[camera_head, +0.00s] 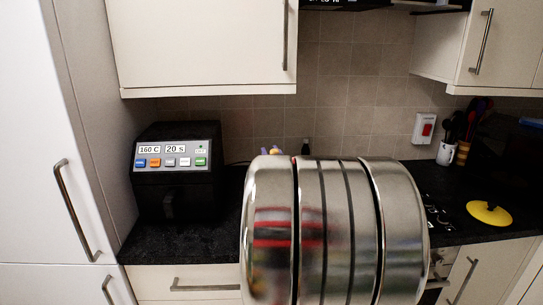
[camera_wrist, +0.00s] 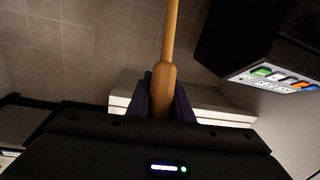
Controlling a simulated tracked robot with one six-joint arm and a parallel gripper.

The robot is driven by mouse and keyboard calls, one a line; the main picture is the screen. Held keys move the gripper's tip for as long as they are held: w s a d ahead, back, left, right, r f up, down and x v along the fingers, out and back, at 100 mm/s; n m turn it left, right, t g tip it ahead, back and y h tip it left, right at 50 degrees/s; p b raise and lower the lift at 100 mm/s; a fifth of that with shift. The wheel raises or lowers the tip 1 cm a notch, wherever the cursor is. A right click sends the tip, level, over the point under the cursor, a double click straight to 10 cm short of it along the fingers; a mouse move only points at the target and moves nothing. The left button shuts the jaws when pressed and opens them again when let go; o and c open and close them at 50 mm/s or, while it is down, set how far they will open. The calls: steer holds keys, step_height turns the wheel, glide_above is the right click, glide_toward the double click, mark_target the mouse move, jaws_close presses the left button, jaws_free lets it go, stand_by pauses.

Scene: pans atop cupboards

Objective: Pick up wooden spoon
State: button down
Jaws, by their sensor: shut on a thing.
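The wooden spoon (camera_wrist: 169,40) shows in the wrist view as a light brown wooden shaft, with a wider part between the fingers. My gripper (camera_wrist: 163,82) has its dark purple fingers shut on this wider part. The shaft runs from the fingers up past the top edge of the picture, and its far end is out of view. Neither the held spoon nor my fingers can be made out in the head view.
A black appliance with a button panel (camera_head: 176,164) stands on the dark counter at left. At right are a white mug (camera_head: 446,153), a holder with several utensils (camera_head: 463,153) and a yellow lid (camera_head: 489,213). Wall cupboards (camera_head: 200,45) hang above.

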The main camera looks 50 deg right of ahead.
steer(key=shift+r, duration=0.1)
stand_by(0.3)
steer(key=shift+r, duration=1.9)
steer(key=shift+r, duration=0.5)
